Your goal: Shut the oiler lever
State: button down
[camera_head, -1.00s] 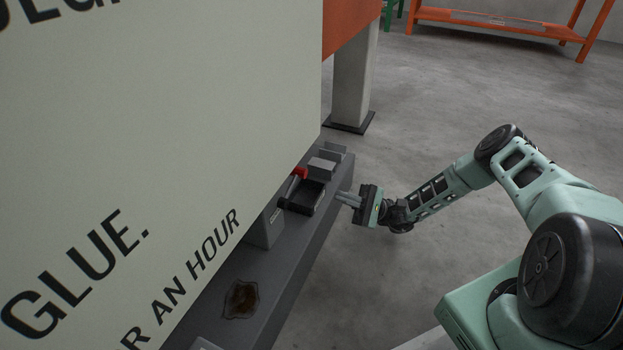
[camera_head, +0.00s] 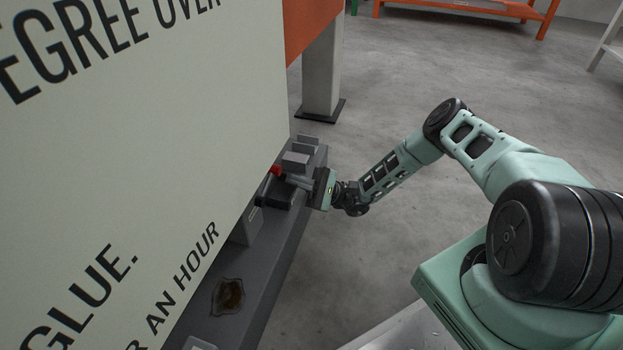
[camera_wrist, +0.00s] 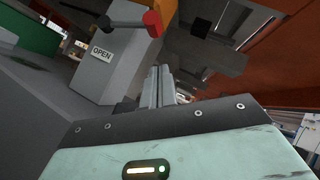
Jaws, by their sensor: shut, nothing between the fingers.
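The oiler lever shows in the wrist view as a grey bar (camera_wrist: 128,21) with a red knob and a black end. In the head view only its red knob (camera_head: 277,170) shows clearly, beside the big pale panel's edge. A grey block (camera_wrist: 118,70) below the lever carries a label reading OPEN (camera_wrist: 103,54). My gripper (camera_head: 289,181) is shut and empty, its fingers reaching over the dark ledge close to the red knob. In the wrist view the shut fingers (camera_wrist: 159,72) point just below the knob; whether they touch it I cannot tell.
The pale lettered panel (camera_head: 130,150) fills the left of the head view and hides part of the ledge (camera_head: 262,285). Grey blocks (camera_head: 296,160) stand on the ledge beyond the lever. A brown stain (camera_head: 228,296) lies nearer. The concrete floor at right is open.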

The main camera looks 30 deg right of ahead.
jog(key=shift+s+a+r+p, duration=0.2)
jog(key=shift+a+r+p, duration=0.35)
jog(key=shift+r+p, duration=0.15)
jog(key=shift+s+a+r+p, duration=0.25)
jog(key=shift+a+r+p, duration=0.3)
jog(key=shift+r, duration=0.2)
jog(key=shift+s+a+r+p, duration=0.2)
jog(key=shift+a+r+p, duration=0.35)
jog(key=shift+r+p, duration=0.15)
jog(key=shift+r, duration=0.1)
notch_tip(320, 180, up, 10)
jog(key=n+g+h+p, duration=0.7)
jog(key=n+p, duration=0.7)
jog(key=p, duration=0.9)
send_over(268, 183)
jog(key=d, duration=0.2)
jog(key=h, duration=0.1)
jog(key=shift+s+a+r+t+p, duration=0.15)
jog(key=shift+s+a+t+p, duration=0.25)
jog(key=shift+s+a, duration=0.35)
jog(key=shift+s, duration=0.15)
